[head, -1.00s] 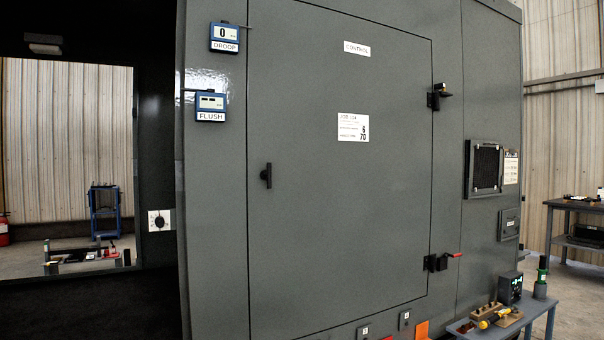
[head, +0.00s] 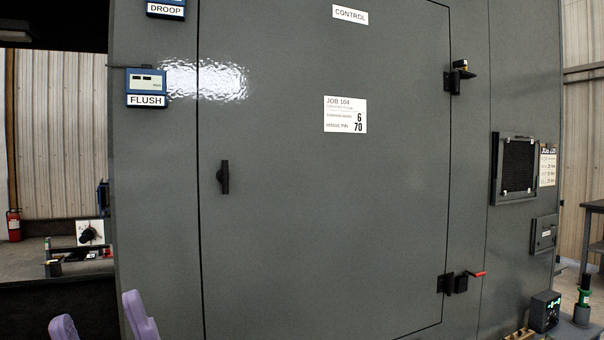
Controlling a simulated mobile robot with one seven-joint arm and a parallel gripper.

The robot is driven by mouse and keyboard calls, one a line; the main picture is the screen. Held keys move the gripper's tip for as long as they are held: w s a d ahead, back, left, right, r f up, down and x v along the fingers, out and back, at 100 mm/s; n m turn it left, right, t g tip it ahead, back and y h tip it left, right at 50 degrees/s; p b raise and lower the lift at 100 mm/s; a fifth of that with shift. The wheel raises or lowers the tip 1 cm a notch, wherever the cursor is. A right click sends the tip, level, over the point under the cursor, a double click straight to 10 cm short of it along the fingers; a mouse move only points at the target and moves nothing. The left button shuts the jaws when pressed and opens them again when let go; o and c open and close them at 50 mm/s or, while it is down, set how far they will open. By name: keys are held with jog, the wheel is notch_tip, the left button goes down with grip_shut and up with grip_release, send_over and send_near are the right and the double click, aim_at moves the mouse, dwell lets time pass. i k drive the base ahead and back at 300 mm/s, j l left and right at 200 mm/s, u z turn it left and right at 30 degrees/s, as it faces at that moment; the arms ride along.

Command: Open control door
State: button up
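The control door (head: 290,200) is a large grey panel, shut flush in the enclosure, with a CONTROL label (head: 350,14) at its top. Its black handle (head: 223,177) stands upright near the left edge. Black hinges sit on the right edge, an upper one (head: 456,78) and a lower one (head: 456,283) with a red lever beside it. My gripper (head: 98,318) shows as two purple fingers at the bottom left, spread apart with nothing seen between them. It is below and left of the handle, clear of it in the picture. The rest of it is out of frame.
A blue FLUSH gauge (head: 147,88) and a DROOP gauge (head: 166,8) sit left of the door. A vent (head: 517,164) is on the right panel. A green-lit black box (head: 544,311) stands low at the right, near the door's hinge side.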

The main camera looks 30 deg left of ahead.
aim_at(330, 120)
jog(key=i+l+z, duration=0.1)
jog(key=i+z, duration=0.85)
jog(key=u, duration=3.35)
jog(key=l, duration=0.1)
